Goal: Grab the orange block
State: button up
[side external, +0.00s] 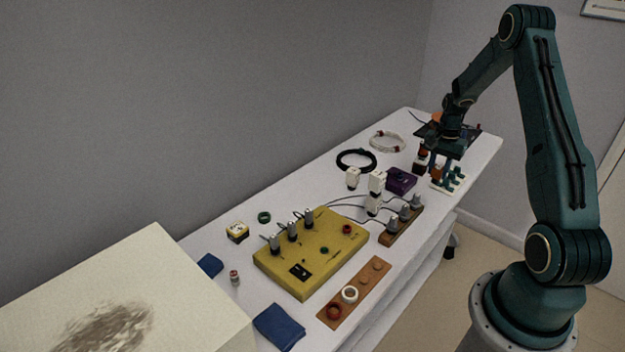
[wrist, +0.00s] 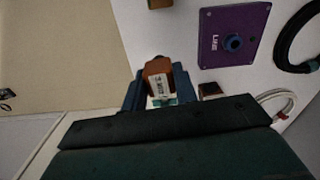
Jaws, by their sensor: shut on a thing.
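The orange block (wrist: 157,68) is between the two blue fingers of my gripper (wrist: 160,88) in the wrist view. A white label with dark print shows on its near side. The fingers are shut on the block, one on each side. In the side view my gripper (side external: 437,163) points down at the far right end of the table, and a bit of the orange block (side external: 437,174) shows between the fingers. Whether the block touches the table is hard to tell.
A purple box (side external: 401,180) stands beside my gripper, with a white and teal piece (side external: 448,182) at the table edge. A dark block (side external: 420,166) is close by.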

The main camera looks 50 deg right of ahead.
aim_at(439, 167)
notch_tip(439, 167, up, 13)
dwell(0.3)
dwell(0.5)
